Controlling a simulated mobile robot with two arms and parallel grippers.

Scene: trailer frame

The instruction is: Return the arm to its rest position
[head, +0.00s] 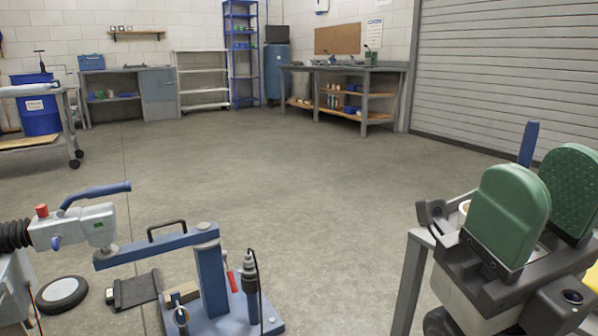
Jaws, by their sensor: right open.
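My right gripper (543,188) is at the lower right, its two green pads apart with nothing seen between them. It is in front of a grey table (411,285). At the lower left a blue jointed arm (160,246) sits on a blue post (212,280). A light grey head (75,228) with a red knob (41,211) and a blue handle (95,192) sits at the arm's left end. My right gripper is well to the right of this arm and apart from it. My left gripper is not seen.
A wheel (62,294) and a dark flat piece (134,290) lie at the lower left. A wheeled cart (68,125) stands at the left. Benches (365,101) and shelves (203,82) line the back wall. The middle floor (270,165) is clear.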

